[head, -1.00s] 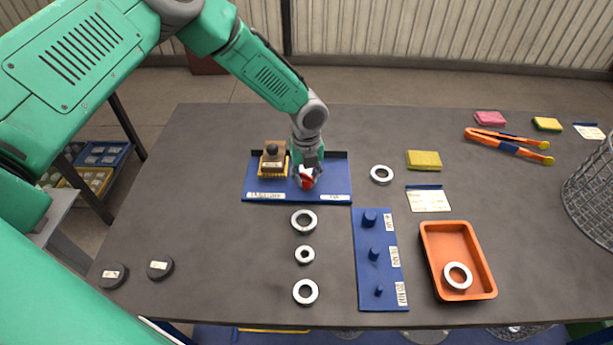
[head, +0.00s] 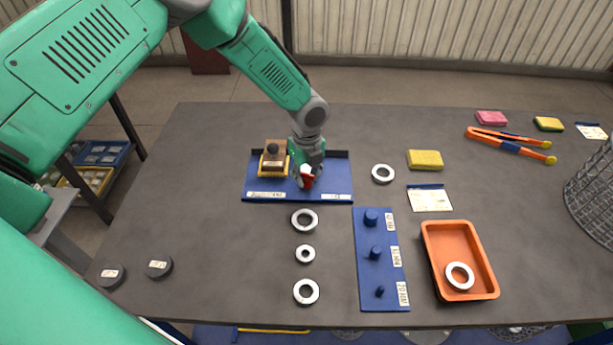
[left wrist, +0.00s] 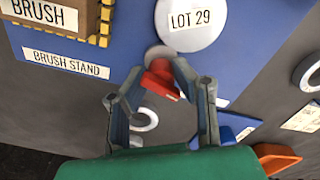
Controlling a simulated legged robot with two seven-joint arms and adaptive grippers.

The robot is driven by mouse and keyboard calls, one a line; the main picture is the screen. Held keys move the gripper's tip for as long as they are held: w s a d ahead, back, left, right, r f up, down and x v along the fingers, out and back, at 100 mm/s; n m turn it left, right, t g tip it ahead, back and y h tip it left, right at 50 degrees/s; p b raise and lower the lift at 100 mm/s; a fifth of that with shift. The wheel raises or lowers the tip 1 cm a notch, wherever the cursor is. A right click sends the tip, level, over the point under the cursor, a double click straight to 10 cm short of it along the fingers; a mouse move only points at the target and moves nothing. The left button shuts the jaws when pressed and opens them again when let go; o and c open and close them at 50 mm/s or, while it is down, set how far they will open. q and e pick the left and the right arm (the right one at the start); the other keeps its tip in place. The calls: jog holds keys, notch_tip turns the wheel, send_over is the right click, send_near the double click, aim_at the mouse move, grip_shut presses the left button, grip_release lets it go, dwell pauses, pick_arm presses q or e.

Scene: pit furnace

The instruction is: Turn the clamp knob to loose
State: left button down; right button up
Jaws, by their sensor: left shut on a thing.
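The red clamp knob (head: 307,181) is on the blue board (head: 258,188) on the table. In the left wrist view the knob (left wrist: 160,79) shows as a red bar in front of a small grey round part. My left gripper (head: 308,172) reaches down over the board and is shut on the knob. In the left wrist view its two fingers (left wrist: 163,82) stand on either side of the red bar. A white disc labelled "LOT 29" (left wrist: 190,22) is just beyond the knob. My right gripper is out of view.
A brush block (head: 274,165) stands on the board just left of the gripper. Several metal rings (head: 304,231) lie in front and right. A blue peg board (head: 372,281) and an orange tray (head: 431,254) are at right. The table's left side is mostly clear.

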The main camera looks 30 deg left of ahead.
pick_arm(q)
jog(key=n, duration=0.5)
jog(key=shift+d+n+b, duration=0.15)
jog(key=shift+n+b, duration=0.15)
jog(key=shift+b, duration=0.1)
jog(key=n, duration=0.5)
jog(key=shift+w+b, duration=0.1)
jog(key=shift+b, duration=0.2)
jog(key=n, duration=0.5)
jog(key=shift+w+r+n, duration=0.1)
jog(key=shift+r+n, duration=0.05)
jog(key=shift+n, duration=0.25)
jog(key=shift+w+r+n, duration=0.1)
jog(key=shift+n, duration=2.3)
jog(key=c, duration=1.3)
grip_release()
jog(key=shift+c, duration=0.2)
